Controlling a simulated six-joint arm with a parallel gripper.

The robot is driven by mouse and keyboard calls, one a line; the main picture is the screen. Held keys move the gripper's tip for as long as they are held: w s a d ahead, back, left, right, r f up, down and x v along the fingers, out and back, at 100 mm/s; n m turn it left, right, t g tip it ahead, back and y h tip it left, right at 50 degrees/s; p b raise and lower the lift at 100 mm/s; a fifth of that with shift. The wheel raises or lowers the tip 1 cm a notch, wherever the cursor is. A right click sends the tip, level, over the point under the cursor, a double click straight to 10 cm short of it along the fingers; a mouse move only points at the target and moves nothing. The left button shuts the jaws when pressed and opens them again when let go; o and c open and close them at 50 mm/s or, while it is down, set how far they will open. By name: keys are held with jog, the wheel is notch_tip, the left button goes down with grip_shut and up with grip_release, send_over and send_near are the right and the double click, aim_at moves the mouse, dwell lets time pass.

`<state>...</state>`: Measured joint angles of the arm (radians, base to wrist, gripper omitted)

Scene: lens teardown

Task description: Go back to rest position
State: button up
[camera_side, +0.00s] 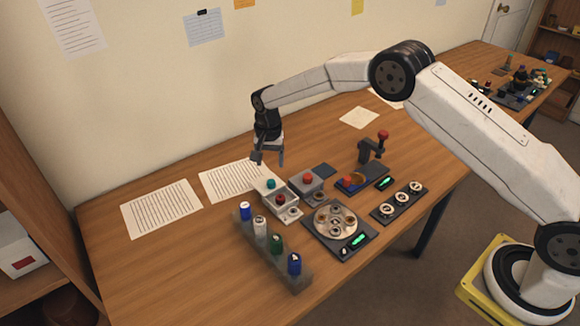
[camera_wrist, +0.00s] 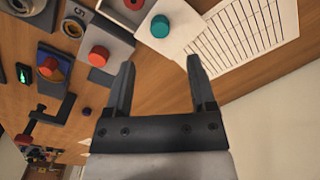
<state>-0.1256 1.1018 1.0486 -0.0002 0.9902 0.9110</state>
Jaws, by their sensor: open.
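My gripper (camera_side: 268,157) hangs pointing down above the table, at the back of the work area near the wall. It is open and nothing is between its fingers. In the wrist view my gripper (camera_wrist: 158,75) shows two parted dark fingers over bare wood. A box with a teal button (camera_side: 271,184) stands just below and in front of it in the side view. The teal button also shows in the wrist view (camera_wrist: 160,26), beyond the fingertips and apart from them.
A rack (camera_side: 272,262) holds several capped bottles at the front left. A round carousel (camera_side: 318,211), a lever press (camera_side: 369,150) and a strip with several rings (camera_side: 373,217) stand to the right. Printed sheets (camera_side: 161,208) lie at left. The wall is close behind my gripper.

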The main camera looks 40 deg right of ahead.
jog(key=shift+r, duration=0.25)
jog(key=shift+s+d+r, duration=0.2)
jog(key=shift+s+r, duration=0.1)
jog(key=shift+r, duration=0.05)
jog(key=s+d+r+n+t, duration=0.1)
jog(key=s+d+r+n, duration=0.1)
jog(key=s, duration=0.8)
jog(key=s+d+r+n, duration=0.2)
jog(key=s+r+n, duration=0.1)
jog(key=s, duration=0.7)
jog(key=s+d+r+n+t, duration=0.1)
jog(key=s+d+r+n, duration=0.2)
jog(key=s, duration=0.7)
jog(key=shift+s+r+n+t, duration=0.2)
jog(key=shift+s+n+t, duration=0.15)
jog(key=shift+n, duration=0.15)
